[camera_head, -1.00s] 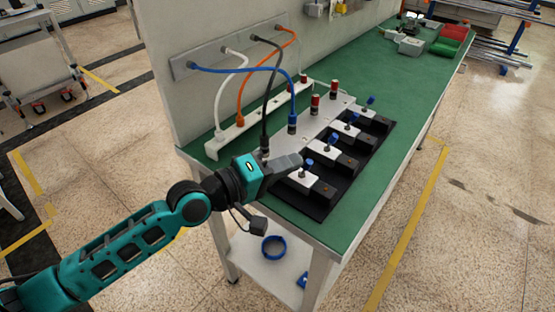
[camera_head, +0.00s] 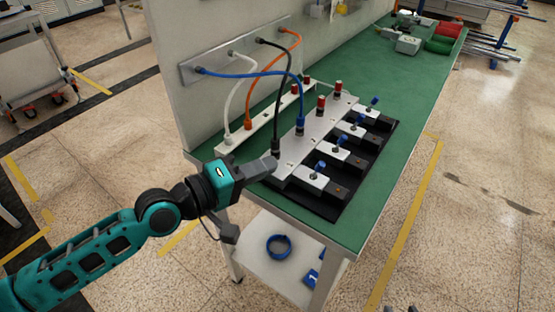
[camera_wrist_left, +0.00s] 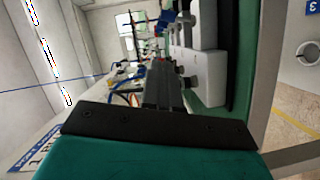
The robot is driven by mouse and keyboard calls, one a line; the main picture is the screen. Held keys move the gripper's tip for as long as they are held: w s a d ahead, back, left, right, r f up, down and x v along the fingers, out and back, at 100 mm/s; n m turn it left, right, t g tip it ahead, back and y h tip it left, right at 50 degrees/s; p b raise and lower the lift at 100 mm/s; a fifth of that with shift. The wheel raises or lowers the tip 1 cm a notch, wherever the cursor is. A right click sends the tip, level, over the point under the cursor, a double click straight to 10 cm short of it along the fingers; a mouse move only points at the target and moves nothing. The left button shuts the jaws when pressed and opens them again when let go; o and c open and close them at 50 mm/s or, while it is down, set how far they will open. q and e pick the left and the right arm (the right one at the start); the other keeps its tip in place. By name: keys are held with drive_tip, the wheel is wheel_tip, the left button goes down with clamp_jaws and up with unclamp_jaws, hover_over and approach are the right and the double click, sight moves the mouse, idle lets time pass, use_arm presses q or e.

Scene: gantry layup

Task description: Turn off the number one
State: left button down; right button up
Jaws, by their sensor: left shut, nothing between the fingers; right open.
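A row of several switch units with blue-tipped levers stands on a black base (camera_head: 325,207) on the green bench. The nearest unit has a white block (camera_head: 308,182) and a blue lever (camera_head: 319,168); I cannot read a number on it. My left gripper (camera_head: 268,166) is shut and empty, just left of this nearest unit, by the end of the grey plate. In the left wrist view its fingers (camera_wrist_left: 163,85) are together, with a white block (camera_wrist_left: 205,78) beside them on the right. Two small dark tips of my right gripper (camera_head: 400,309) show apart at the bottom edge.
Blue, black, orange and white cables run from a wall panel (camera_head: 235,50) down to connectors near my left gripper. Red-topped cylinders (camera_head: 320,104) stand behind the switches. The green bench (camera_head: 352,228) has a narrow clear front strip. A blue ring (camera_head: 278,246) lies on the lower shelf.

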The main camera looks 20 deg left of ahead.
use_arm(q)
drive_tip(key=shift+v, duration=2.8)
drive_tip(key=s+f+m+g+y, duration=0.1)
drive_tip(key=s+f+m+y, duration=0.3)
drive_tip(key=f, duration=0.7)
drive_tip(key=s+f+m+g+y, duration=0.1)
drive_tip(key=s+f+m+y, duration=0.3)
drive_tip(key=f, duration=0.7)
drive_tip(key=shift+d+m, duration=0.15)
drive_tip(key=shift+m, duration=0.65)
drive_tip(key=shift+d, duration=0.1)
